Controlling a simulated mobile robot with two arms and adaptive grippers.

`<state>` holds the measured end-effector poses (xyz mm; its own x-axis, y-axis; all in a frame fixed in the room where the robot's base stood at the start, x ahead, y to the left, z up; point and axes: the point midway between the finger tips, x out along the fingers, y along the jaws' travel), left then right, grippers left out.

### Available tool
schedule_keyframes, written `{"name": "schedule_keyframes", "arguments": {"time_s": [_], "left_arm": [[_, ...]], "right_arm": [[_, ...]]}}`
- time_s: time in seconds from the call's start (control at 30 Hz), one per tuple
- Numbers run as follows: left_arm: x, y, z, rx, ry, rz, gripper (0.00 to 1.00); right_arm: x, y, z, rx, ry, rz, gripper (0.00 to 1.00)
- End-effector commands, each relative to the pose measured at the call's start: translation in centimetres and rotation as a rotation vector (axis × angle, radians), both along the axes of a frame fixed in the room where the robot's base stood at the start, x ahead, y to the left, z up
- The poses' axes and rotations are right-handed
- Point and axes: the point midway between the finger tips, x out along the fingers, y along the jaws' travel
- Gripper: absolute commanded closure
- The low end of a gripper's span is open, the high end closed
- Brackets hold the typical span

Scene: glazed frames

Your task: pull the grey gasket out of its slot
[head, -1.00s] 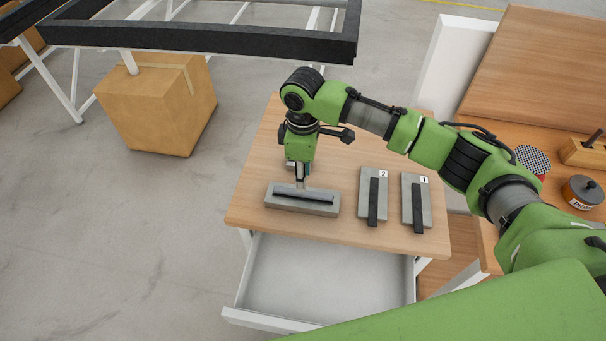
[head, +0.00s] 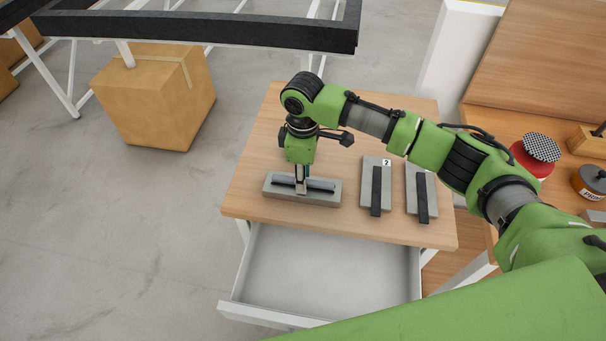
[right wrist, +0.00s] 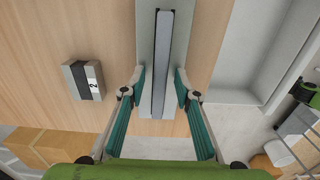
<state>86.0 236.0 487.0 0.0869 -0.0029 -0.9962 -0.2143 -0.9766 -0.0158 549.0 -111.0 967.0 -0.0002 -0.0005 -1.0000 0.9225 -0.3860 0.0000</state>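A grey block (head: 328,198) lies crosswise on the small wooden table, with a long dark slot along its top. In the right wrist view the block (right wrist: 190,35) runs up and down, and the grey gasket (right wrist: 162,60) shows as a long pale strip between dark slot edges. In the head view I cannot tell the gasket from the slot. My right gripper (head: 302,191) points down over the middle of the block. In the wrist view its fingers (right wrist: 160,82) are apart, one on each side of the gasket; I see no contact. My left gripper is not in view.
Two more grey blocks with black strips, one marked 2 (head: 387,187) and another (head: 411,190), lie to the right. An open, empty drawer (head: 325,275) juts out below the tabletop (head: 250,165). A red-sided round object (head: 533,160) stands on the right bench.

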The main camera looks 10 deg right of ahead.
Motion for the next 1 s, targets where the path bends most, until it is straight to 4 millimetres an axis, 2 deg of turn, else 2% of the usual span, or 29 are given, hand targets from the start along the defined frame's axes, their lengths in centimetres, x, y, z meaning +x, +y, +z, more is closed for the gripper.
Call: {"name": "schedule_keyframes", "arguments": {"time_s": [0.03,0.1,0.13,1.0], "left_arm": [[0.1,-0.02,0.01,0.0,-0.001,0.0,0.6],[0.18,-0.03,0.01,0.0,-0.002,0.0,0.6],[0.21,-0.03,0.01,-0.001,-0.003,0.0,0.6],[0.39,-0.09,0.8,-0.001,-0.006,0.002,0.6]], "right_arm": [[-0.01,0.01,0.0,0.0,0.0,0.0,0.79],[0.0,0.02,0.01,0.0,0.0,0.0,0.97],[0.0,0.02,0.01,0.0,0.0,0.0,1.0],[0.14,0.06,0.82,0.002,-0.004,0.0,1.0]]}}
